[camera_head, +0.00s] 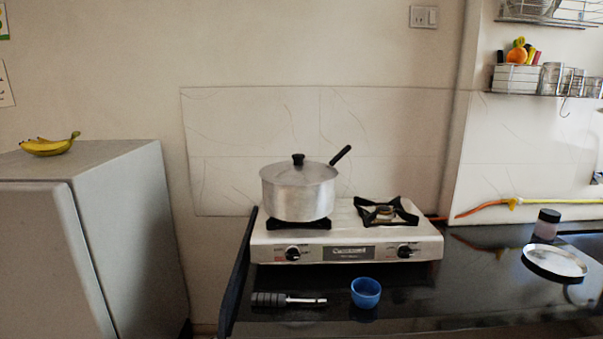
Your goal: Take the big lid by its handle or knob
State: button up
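A large silver pot (297,200) stands on the left burner of a two-burner gas stove (347,250). A metal lid (280,173) lies on top of the pot. A black knob (298,159) stands up from the middle of the lid. A black long handle (340,155) sticks out to the upper right behind the lid. A round metal plate or lid (556,261) lies on the black counter at the right. My gripper does not show in this view.
A blue bowl (365,291) and a black-handled tool (287,299) are on the counter (430,300) in front of the stove. A small jar (547,223) stands at the right. The right burner (386,212) is empty. A fridge (130,240) with bananas (50,146) stands left.

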aim_at(296, 171)
jog(key=u, duration=0.35)
jog(key=i+l+u, duration=0.15)
jog(key=i+u, duration=0.2)
jog(key=i+l+u, duration=0.15)
jog(key=u, duration=0.25)
jog(key=i+l, duration=0.05)
jog(key=i, duration=0.05)
